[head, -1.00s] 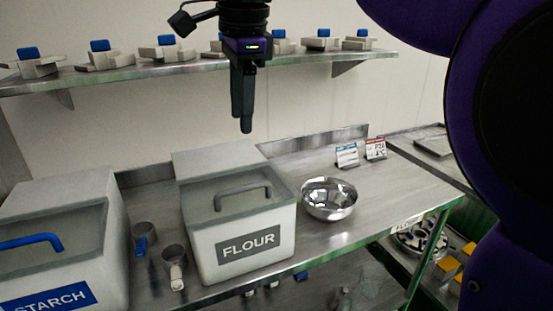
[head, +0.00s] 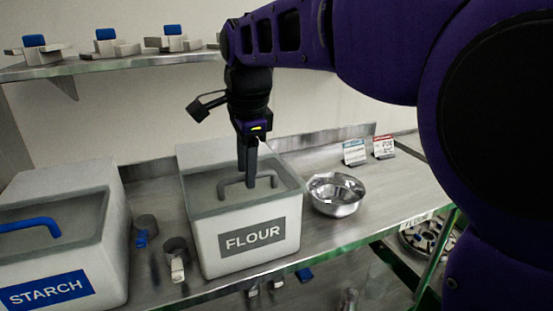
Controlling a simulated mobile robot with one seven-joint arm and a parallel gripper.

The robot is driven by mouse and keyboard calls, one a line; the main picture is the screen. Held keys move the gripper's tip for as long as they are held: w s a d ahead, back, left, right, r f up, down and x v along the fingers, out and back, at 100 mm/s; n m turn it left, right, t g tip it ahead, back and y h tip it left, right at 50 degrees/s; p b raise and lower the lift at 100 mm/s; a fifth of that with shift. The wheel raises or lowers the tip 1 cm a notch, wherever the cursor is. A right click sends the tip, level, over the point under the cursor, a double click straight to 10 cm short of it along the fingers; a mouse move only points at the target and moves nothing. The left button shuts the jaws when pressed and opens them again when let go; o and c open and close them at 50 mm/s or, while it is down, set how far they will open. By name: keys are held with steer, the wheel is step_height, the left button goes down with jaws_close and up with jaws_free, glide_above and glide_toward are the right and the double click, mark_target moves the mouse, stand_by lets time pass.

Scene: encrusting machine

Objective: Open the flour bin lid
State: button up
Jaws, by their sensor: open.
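The flour bin (head: 213,244) stands on the steel table, white with a grey FLOUR label on its front. Its lid (head: 205,196) is closed, a translucent grey panel with a grey bar handle (head: 229,188) on top. My gripper (head: 248,184) points down over the lid, its dark fingers right at the handle in the picture. The fingers look nearly in line from this side, so their gap is hard to see. I cannot tell whether they touch the handle or straddle it.
The starch bin (head: 98,262) with a blue handle stands left. Two scoop cups (head: 175,252) sit between the bins. A steel bowl (head: 336,204) stands close on the right, with small cards (head: 355,152) behind it. A shelf (head: 110,62) runs along the wall above.

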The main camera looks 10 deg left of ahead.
jaws_close()
stand_by(1.4)
